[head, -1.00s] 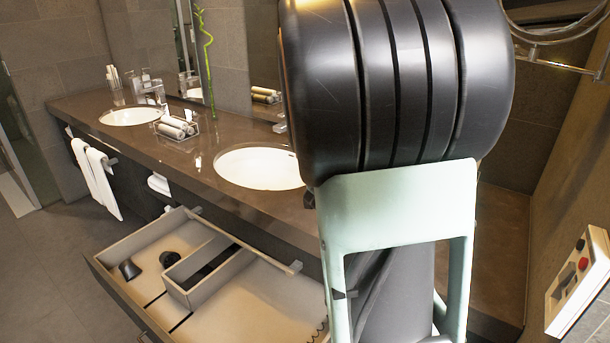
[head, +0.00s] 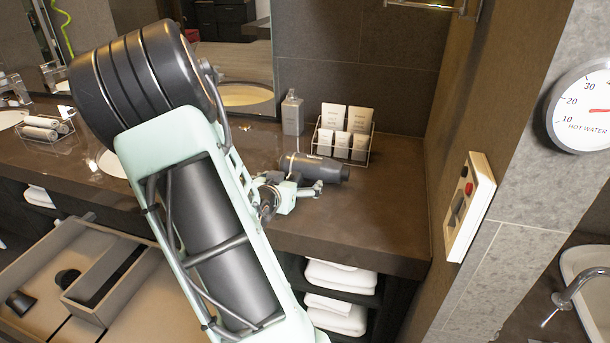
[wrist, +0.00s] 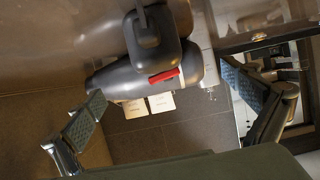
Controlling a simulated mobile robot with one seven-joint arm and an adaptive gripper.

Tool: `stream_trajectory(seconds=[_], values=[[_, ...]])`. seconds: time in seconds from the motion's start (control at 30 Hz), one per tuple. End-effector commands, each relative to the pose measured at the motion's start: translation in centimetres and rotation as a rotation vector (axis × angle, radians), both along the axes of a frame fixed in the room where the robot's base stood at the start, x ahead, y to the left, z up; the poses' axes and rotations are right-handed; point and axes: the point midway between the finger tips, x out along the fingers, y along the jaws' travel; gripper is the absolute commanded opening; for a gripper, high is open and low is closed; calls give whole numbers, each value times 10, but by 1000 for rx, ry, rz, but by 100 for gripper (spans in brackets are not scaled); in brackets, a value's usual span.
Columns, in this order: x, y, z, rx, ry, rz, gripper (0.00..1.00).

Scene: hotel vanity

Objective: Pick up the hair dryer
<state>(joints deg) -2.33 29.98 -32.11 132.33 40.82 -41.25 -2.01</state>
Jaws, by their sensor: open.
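The hair dryer (head: 325,169) is dark grey and lies on the brown counter, in front of the rack of cards. In the wrist view the hair dryer (wrist: 125,82) shows its barrel and handle, with a red switch, ahead of my fingers. My gripper (head: 298,188) is at the near side of the dryer in the head view. In the wrist view my gripper (wrist: 165,112) is open, one finger at each side of the picture, with the dryer's body across the gap. I cannot tell whether a finger touches it.
A wire rack with white cards (head: 347,143) and a bottle (head: 292,113) stand behind the dryer. A wall panel (head: 465,207) is at the right. Folded towels (head: 340,278) lie on shelves below. An open drawer (head: 40,262) sticks out at left. The counter right of the dryer is clear.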

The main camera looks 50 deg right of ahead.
Motion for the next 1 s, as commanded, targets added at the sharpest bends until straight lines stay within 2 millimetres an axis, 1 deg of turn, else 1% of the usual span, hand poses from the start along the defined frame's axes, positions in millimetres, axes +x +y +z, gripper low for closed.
stream_trajectory(seconds=[0.03,0.2,0.3,0.53,1.0], values=[[3,-8,-4,-1,1,-4,100],[15,-26,-12,0,1,-2,100],[17,-31,-15,1,0,-1,100],[18,-31,-15,1,0,0,100],[18,-31,-15,1,0,0,48]])
